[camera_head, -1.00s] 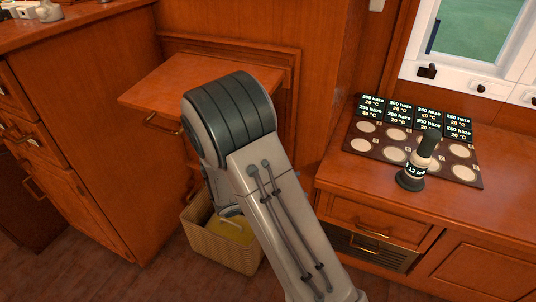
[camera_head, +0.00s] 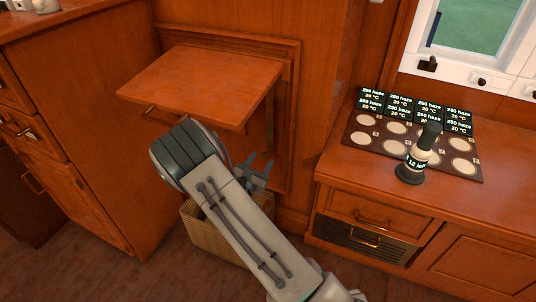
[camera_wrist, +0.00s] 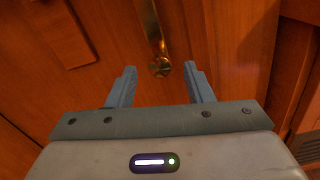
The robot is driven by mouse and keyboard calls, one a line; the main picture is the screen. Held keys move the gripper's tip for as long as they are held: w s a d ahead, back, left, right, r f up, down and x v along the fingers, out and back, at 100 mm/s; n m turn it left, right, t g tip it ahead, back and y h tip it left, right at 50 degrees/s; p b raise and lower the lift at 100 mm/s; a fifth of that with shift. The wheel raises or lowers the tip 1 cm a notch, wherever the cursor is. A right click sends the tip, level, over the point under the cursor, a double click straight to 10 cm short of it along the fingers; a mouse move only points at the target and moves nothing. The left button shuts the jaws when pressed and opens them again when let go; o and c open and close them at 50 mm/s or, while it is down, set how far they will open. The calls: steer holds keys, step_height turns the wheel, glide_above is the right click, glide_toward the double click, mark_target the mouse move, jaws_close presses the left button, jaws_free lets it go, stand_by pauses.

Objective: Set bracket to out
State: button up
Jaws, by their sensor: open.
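A wooden flap shelf (camera_head: 205,82) stands out level from the wall panel in the head view. A narrow brass bracket (camera_head: 270,128) shows below its right end. In the wrist view the brass bracket (camera_wrist: 152,25) is a bar running down to a round knob at its lower end. My gripper (camera_head: 261,162) is below the flap's right part, in front of the panel. In the wrist view my gripper (camera_wrist: 160,68) is open, with the knob appearing between its fingertips. I cannot tell whether they touch it.
A wicker basket (camera_head: 208,235) stands on the floor under my arm. A drawer cabinet (camera_head: 75,150) is at left.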

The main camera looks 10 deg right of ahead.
mark_target(268, 150)
steer(key=b+x, duration=0.1)
steer(key=x, duration=0.5)
steer(key=shift+w+d, duration=0.1)
steer(key=shift+c, duration=0.4)
jaws_close()
